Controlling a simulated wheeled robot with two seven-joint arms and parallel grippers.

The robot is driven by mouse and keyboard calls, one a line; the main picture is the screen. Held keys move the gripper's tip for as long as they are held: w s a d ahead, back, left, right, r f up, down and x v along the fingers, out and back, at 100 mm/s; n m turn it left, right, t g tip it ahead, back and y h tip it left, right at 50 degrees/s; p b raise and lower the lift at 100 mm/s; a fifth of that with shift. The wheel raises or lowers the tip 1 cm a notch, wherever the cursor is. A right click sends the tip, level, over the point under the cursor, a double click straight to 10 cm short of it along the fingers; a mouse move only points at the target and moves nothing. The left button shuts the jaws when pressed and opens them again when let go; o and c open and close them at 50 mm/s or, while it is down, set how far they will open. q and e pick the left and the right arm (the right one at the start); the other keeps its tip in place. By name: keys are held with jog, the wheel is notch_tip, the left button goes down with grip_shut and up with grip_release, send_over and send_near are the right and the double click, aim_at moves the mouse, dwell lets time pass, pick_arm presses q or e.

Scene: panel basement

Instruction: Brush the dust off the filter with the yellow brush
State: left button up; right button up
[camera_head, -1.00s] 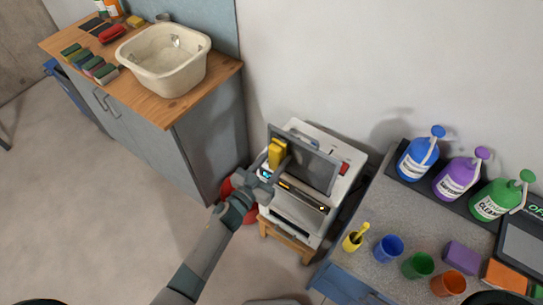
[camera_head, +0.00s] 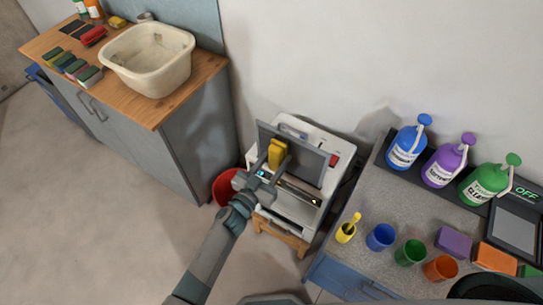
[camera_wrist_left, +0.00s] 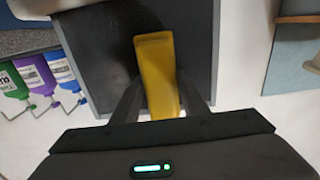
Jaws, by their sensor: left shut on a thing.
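The filter (camera_head: 310,165) is a dark grey panel in a grey frame, standing tilted at the top of a white machine (camera_head: 333,143). The yellow brush (camera_head: 277,153) is in front of its face, left of the middle. My left gripper (camera_head: 271,160) is shut on the brush. In the left wrist view, the brush (camera_wrist_left: 157,70) sits between the fingers of the gripper (camera_wrist_left: 160,98), with the dark filter face (camera_wrist_left: 100,50) behind it. I cannot tell whether the brush touches the filter, nor clearly see dust. My right gripper is out of view.
The machine stands on a wooden stool (camera_head: 283,235), beside a red bucket (camera_head: 226,188). A counter with a white basin (camera_head: 150,70) is at the left. Floor at the left is clear.

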pick_arm(q)
jog(key=shift+s+d+r, duration=0.2)
jog(key=shift+s+d, duration=0.15)
jog(key=shift+d, duration=0.25)
jog(key=shift+s+d+r, duration=0.2)
jog(key=shift+s+d, duration=0.1)
jog(key=shift+d, duration=0.25)
jog(key=shift+s+d, duration=0.1)
jog(key=shift+s+d, duration=0.5)
jog(key=shift+d, duration=0.25)
jog(key=shift+s+d, duration=0.5)
jog(key=shift+d, duration=0.2)
jog(key=shift+s+d, duration=1.2)
jog(key=shift+d, duration=0.3)
jog(key=shift+f, duration=0.1)
